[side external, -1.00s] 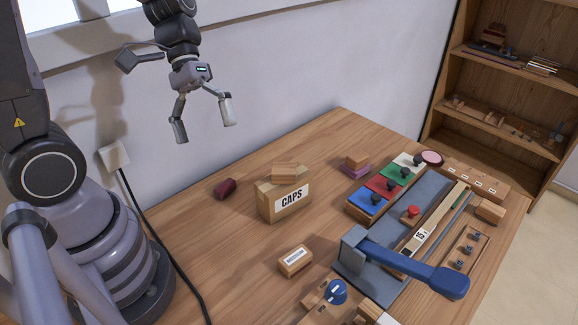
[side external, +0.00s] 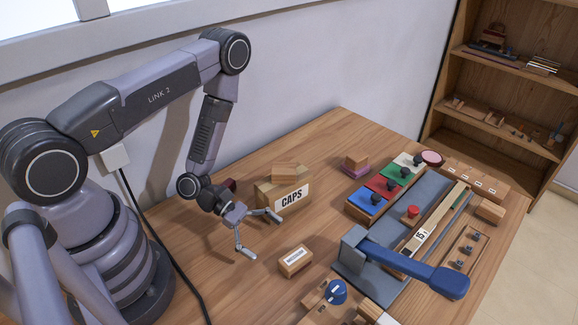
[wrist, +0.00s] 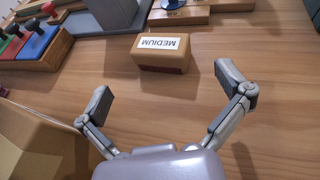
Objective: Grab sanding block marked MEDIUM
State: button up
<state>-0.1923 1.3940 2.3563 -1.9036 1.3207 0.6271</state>
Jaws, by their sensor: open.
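The sanding block marked MEDIUM (side external: 295,261) is a small tan block with a white label, lying on the table in front of the CAPS box. In the wrist view the block (wrist: 161,60) lies ahead of my fingers, its label upside down and readable as MEDIUM. My gripper (side external: 263,235) is open and empty, low over the table to the left of the block. In the wrist view my gripper (wrist: 168,92) has its fingers spread wide, and the block lies beyond the fingertips, apart from them.
Bare table lies left of the block.

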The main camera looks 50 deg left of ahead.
aim_at(295, 256)
jog(key=x, duration=0.7)
jog(key=shift+c, duration=0.4)
jog(key=c, duration=0.9)
